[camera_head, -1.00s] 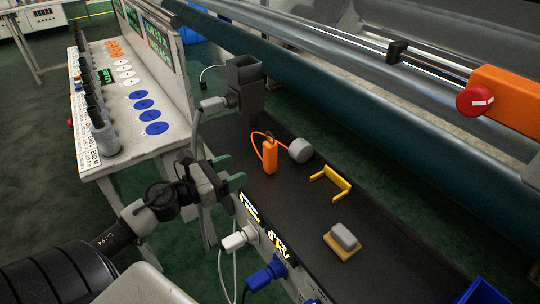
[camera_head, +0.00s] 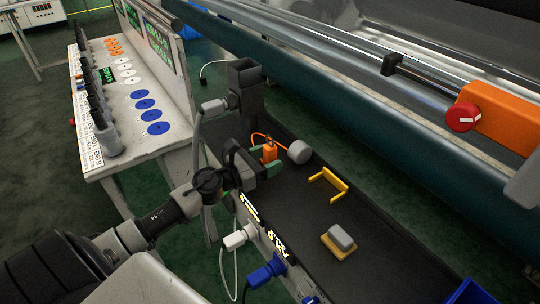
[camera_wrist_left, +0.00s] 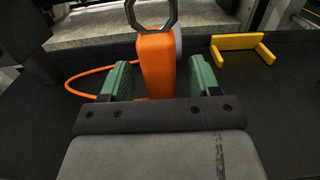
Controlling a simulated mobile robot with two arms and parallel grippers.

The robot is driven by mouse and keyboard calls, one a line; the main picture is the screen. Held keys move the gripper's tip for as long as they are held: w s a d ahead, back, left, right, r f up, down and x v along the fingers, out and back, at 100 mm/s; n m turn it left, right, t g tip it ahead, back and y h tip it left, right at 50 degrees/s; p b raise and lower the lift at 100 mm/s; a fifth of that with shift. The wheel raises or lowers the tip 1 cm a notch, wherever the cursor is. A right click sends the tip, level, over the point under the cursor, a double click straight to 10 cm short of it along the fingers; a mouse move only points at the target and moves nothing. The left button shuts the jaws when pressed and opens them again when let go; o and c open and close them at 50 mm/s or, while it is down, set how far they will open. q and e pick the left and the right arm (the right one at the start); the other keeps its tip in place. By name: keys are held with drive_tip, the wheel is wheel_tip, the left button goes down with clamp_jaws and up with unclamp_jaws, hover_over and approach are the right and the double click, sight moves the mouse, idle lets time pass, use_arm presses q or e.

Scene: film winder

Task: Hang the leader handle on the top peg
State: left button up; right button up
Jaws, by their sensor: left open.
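The orange leader handle (camera_head: 270,152) stands on the black shelf with an orange cord running from it. In the left wrist view the handle (camera_wrist_left: 156,68) is upright, with a dark metal ring (camera_wrist_left: 152,14) at its top. My left gripper (camera_head: 264,162) is open, its green fingers on either side of the handle. In the wrist view a gap shows between the handle and the right finger; the left finger is close to it, and contact cannot be told. I cannot make out which part is the top peg. My right gripper is not in view.
On the black shelf (camera_head: 300,215) are a grey cylinder (camera_head: 300,151), a yellow bracket (camera_head: 329,185) and a grey-and-yellow block (camera_head: 341,238). A dark square post (camera_head: 245,82) rises behind the gripper. An orange housing with a red knob (camera_head: 463,117) is at right.

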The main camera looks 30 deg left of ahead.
sight(268, 146)
use_arm(q)
drive_tip(key=shift+c, duration=0.3)
drive_tip(key=c, duration=1)
drive_tip(key=shift+o, duration=0.2)
drive_tip(key=shift+r, duration=0.45)
wheel_tip(268, 146, up, 4)
drive_tip(key=shift+w+d+r+p, duration=0.1)
drive_tip(key=shift+w+d+p, duration=0.05)
drive_tip(key=shift+p, duration=1)
drive_tip(key=w+d+r+p, duration=0.4)
drive_tip(key=d+r+p, duration=0.2)
drive_tip(key=d, duration=0.4)
drive_tip(key=shift+w+p, duration=0.4)
drive_tip(key=shift+p, duration=0.15)
